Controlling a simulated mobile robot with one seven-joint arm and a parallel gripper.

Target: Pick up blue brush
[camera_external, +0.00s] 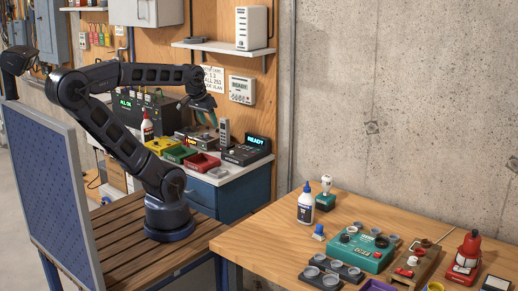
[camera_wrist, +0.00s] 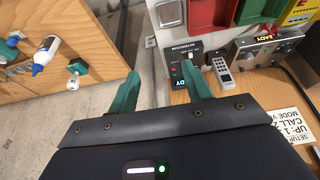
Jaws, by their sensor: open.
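A small blue object with a pale part, which looks like the blue brush (camera_external: 319,232), lies on the wooden table in front of a white glue bottle (camera_external: 304,203). In the wrist view the small blue item (camera_wrist: 14,38) is at the far left edge, beside the bottle (camera_wrist: 46,52). My gripper (camera_external: 206,116) is raised over the back workbench, well left of the brush and apart from it. In the wrist view my gripper (camera_wrist: 158,82) has its two green fingers spread wide, with nothing between them.
Red (camera_external: 202,162) and green bins stand below my gripper. A concrete wall closes the back.

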